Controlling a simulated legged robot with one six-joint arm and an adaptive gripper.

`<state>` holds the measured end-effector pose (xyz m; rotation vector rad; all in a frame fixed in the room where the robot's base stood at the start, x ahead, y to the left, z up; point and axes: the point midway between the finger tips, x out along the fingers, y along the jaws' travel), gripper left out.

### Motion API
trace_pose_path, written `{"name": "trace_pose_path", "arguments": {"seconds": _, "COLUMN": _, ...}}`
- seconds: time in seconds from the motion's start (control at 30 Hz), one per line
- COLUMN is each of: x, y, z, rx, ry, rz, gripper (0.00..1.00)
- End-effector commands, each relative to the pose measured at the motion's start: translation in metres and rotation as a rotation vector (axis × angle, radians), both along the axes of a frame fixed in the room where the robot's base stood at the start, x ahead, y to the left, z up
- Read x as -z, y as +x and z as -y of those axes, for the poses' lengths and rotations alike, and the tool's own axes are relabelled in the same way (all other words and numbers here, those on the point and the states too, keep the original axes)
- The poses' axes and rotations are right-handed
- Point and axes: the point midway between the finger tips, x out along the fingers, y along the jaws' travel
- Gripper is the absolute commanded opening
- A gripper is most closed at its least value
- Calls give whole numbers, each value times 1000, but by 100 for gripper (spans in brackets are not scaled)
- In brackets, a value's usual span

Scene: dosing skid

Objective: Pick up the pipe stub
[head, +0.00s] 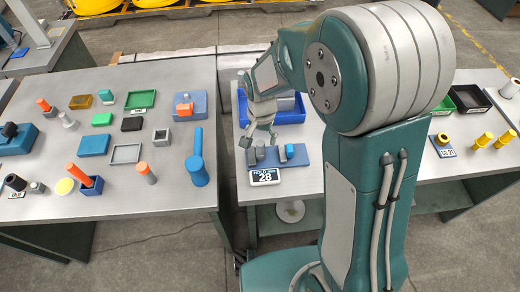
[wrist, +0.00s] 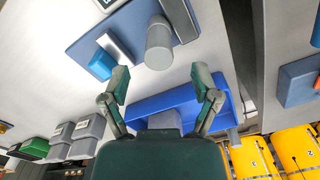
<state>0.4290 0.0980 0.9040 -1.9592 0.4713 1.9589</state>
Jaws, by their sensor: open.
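A grey cylinder, which looks like the pipe stub (wrist: 159,45), stands on a blue plate (wrist: 88,28) at the top middle of the wrist view. In the head view the plate (head: 312,180) lies on the right-hand table, behind a label reading 28. My gripper (wrist: 161,84) is open and empty. Its fingers are spread wide, and the cylinder appears just beyond the fingertips, roughly centred between them. In the head view my gripper (head: 259,140) is over the plate's left part and partly covers what is there. I cannot tell its exact height above the cylinder.
A blue piece (wrist: 101,65) and a grey upright bar (wrist: 118,48) are beside the cylinder on the plate. A blue bin (wrist: 180,103) is behind the plate. The left table (head: 105,205) holds many blocks and cylinders. A gap separates the two tables.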

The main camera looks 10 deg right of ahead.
Motion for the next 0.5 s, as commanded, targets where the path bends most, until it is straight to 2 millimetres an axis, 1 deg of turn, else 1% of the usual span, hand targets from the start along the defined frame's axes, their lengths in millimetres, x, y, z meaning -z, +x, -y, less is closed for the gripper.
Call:
{"name": "trace_pose_path", "arguments": {"seconds": 0.2, "x": 33, "y": -9, "z": -4, "rx": -1, "ry": -2, "rz": -7, "gripper": 79}}
{"name": "trace_pose_path", "arguments": {"seconds": 0.3, "x": 45, "y": -8, "z": -4, "rx": 0, "ry": -1, "rz": -5, "gripper": 79}}
{"name": "trace_pose_path", "arguments": {"seconds": 0.4, "x": 49, "y": -7, "z": -4, "rx": 0, "ry": 0, "rz": -1, "gripper": 79}}
{"name": "trace_pose_path", "arguments": {"seconds": 0.5, "x": 50, "y": -7, "z": -4, "rx": 0, "ry": 0, "rz": 0, "gripper": 79}}
